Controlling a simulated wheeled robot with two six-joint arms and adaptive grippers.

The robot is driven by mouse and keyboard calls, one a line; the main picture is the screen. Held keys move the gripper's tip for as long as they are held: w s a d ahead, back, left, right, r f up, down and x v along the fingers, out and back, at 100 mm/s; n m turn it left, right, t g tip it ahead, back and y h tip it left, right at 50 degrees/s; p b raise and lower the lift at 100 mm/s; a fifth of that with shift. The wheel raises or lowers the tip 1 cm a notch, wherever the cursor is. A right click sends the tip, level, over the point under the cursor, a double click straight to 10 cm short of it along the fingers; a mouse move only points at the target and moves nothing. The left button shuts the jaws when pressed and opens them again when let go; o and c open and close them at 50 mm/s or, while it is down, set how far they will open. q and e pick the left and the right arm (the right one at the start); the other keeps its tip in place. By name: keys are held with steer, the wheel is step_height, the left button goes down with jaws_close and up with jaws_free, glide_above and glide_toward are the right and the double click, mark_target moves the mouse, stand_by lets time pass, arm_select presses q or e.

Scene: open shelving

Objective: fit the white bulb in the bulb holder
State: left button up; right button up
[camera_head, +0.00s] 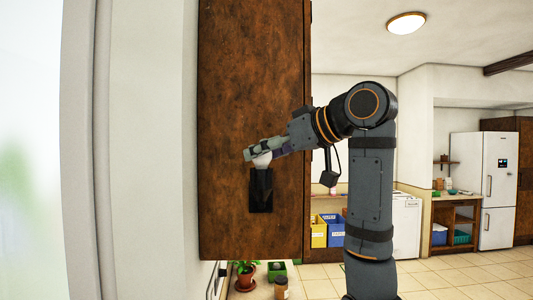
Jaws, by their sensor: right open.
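The white bulb (262,160) sits at the top of the black bulb holder (261,190), which is fixed to the brown wooden panel. The bulb looks upright, but I cannot tell how deep it sits in the holder. My right gripper (253,154) is open at the bulb, its fingers just above and around the bulb's upper part and hiding some of it. My left gripper is not in view.
The tall brown panel (250,60) stands close in front. Below it are a potted plant (246,272), a green box (277,269) and a brown jar (281,287). Yellow (319,232) and blue bins (335,231) and a white fridge (499,175) stand farther back right.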

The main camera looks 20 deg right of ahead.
steer(key=v, duration=0.7)
steer(key=shift+s+d, duration=0.1)
stand_by(0.4)
